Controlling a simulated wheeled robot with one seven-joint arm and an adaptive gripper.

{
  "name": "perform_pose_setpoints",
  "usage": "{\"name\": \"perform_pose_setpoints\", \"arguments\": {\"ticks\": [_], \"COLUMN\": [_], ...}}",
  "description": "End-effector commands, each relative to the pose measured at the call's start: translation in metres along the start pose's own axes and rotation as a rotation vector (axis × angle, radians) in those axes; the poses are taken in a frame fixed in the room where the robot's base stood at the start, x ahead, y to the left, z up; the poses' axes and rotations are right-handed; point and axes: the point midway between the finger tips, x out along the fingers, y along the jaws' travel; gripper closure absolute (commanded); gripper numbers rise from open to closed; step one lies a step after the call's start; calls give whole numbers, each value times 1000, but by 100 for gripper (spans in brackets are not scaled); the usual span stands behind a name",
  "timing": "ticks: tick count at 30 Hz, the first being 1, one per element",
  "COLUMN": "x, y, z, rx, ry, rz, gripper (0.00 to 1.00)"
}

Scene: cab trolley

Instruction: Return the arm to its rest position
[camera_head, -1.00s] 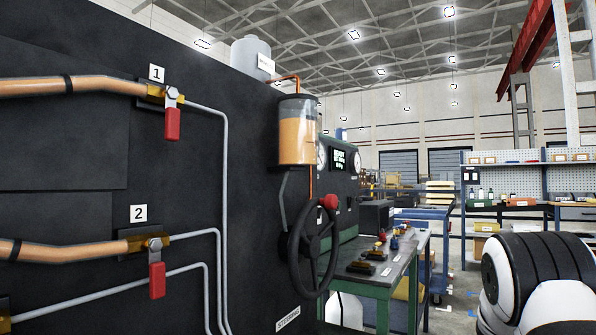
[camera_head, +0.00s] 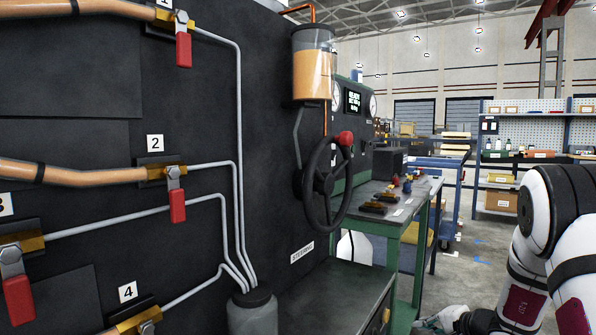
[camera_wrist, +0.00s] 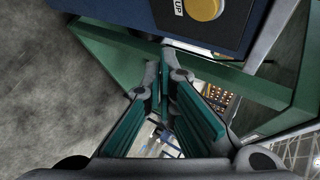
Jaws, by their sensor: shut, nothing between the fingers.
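My arm (camera_head: 545,250), white with black bands, stands at the right edge of the head view, bent and hanging down. It is clear of the dark panel and the green bench. My gripper (camera_wrist: 164,78) shows in the wrist view with its teal-padded fingers drawn together at the tips and nothing between them. In that view the fingertips are close to a green frame (camera_wrist: 115,52) in the picture; I cannot tell whether they touch it. A dark blue box with a yellow button (camera_wrist: 204,8) marked "UP" is beyond.
The dark panel (camera_head: 90,110) on the left carries pipes with red-handled valves, a black steering wheel (camera_head: 327,182) and an amber tank (camera_head: 313,72). A green bench (camera_head: 405,205) with small levers stands behind. Blue shelving (camera_head: 560,135) is farther back. Grey floor (camera_head: 470,265) lies open between bench and arm.

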Motion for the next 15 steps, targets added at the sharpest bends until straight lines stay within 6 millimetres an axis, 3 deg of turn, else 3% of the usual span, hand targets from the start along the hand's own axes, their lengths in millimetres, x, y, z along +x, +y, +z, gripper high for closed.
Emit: {"name": "perform_pose_setpoints", "arguments": {"ticks": [5, 10, 15], "x": [-12, -54, -112], "y": [-32, -93, -131], "z": [26, 98, 181], "rx": [-42, -149, -271], "ry": [-63, -234, -424], "rz": [-25, -60, -47], "gripper": [100, 100, 100]}}
